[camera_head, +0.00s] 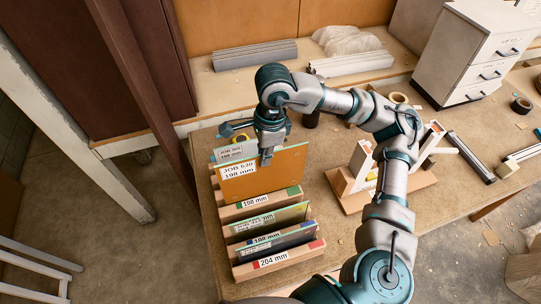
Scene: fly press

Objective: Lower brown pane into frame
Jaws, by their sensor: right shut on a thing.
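The brown pane (285,172) is an upright orange-brown sheet with a white label reading JOB 530, 198 mm. My right gripper (267,157) is shut on its top edge, near the middle. The pane stands at the back part of a wooden slotted rack (245,273); its lower edge meets the rack's labelled rail in the picture, and I cannot tell whether it is in a slot or just above. My left gripper is not in view.
A grey pane (233,151) stands behind the brown one; an olive pane (290,213) and a dark pane (290,237) stand in front. Tape rolls (521,105), a dark bar (470,157) and a white drawer cabinet (480,50) are at right. Grey strips (255,54) lie behind.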

